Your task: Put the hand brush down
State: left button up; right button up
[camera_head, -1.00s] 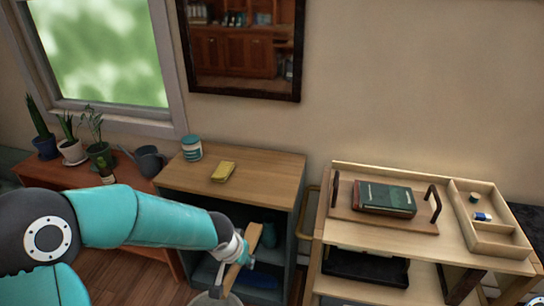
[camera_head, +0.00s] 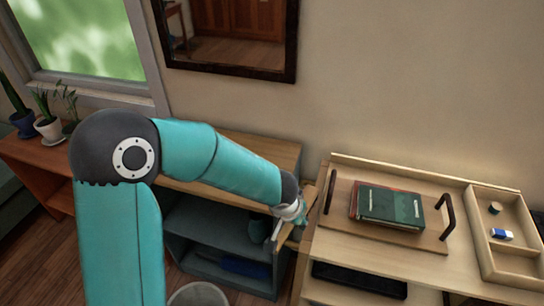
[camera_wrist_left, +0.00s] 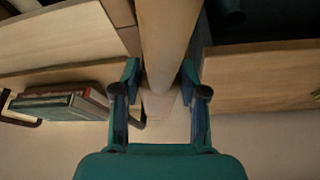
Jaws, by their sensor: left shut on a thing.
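My left gripper (camera_head: 299,214) is shut on the hand brush (camera_head: 309,204), whose pale wooden part stands up past the fingers. It is between the low cabinet and the light wooden cart, and I cannot tell whether the brush touches either. In the left wrist view the brush's wooden part (camera_wrist_left: 166,38) runs between the fingers of the gripper (camera_wrist_left: 160,88). The bristles are hidden. My right gripper is out of view.
The cabinet (camera_head: 278,154) has open shelves; its top is mostly behind my arm. A tray (camera_head: 337,222) with books (camera_head: 388,206) and a divided box (camera_head: 512,262) occupy the cart top. A round grey bin (camera_head: 197,294) stands in front. A mirror (camera_head: 292,40) hangs behind.

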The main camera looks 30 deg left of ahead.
pick_arm(q)
jog(key=shift+w+d, duration=0.15)
jog(key=shift+d, duration=0.1)
jog(key=shift+w+r, duration=0.1)
jog(key=shift+w, duration=0.05)
jog(key=w+a+r+n+y+p, duration=0.1)
jog(key=w+a+r+p, duration=0.1)
jog(key=w+a+r, duration=0.65)
jog(key=w+a+r+n+p, duration=0.2)
jog(key=w+a+r, duration=0.3)
jog(key=a+r, duration=0.6)
jog(key=shift+m, duration=0.3)
jog(key=f, duration=0.5)
jog(key=a+f, duration=0.1)
jog(key=f, duration=0.9)
jog(key=shift+s+a+f, duration=0.15)
jog(key=shift+a+f, duration=0.05)
jog(key=shift+f, duration=0.1)
notch_tip(320, 180, down, 5)
jog(key=shift+p, duration=0.35)
jog(key=shift+f, duration=0.1)
